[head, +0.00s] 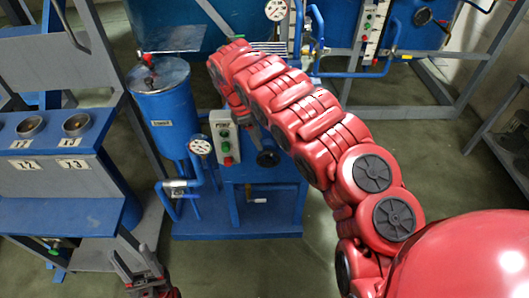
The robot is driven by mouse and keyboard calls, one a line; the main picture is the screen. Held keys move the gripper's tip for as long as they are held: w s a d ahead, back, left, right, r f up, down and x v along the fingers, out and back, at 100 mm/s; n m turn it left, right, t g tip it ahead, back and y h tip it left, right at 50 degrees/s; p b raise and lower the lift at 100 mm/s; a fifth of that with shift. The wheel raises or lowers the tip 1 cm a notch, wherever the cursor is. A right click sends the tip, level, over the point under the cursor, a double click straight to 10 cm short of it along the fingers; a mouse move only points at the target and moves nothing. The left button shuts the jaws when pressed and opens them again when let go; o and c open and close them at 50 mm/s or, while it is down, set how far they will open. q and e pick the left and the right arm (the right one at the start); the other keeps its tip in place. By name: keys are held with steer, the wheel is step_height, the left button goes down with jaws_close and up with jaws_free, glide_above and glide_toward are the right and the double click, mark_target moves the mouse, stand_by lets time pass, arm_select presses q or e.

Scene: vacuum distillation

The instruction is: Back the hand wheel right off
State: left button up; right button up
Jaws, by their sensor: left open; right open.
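My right arm (300,115) reaches from the lower right up across the unit. My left gripper (132,260) is low at the left, open and empty, well apart from the wheel.
A blue tank (168,115) with a red-handled fitting (147,60) stands left of the unit. A gauge (200,145) and a switch box (224,137) are close to the wheel. A grey-blue rack (60,170) fills the left. Floor is free at the lower middle.

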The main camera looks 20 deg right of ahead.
steer(key=v, duration=0.5)
steer(key=shift+r, duration=0.1)
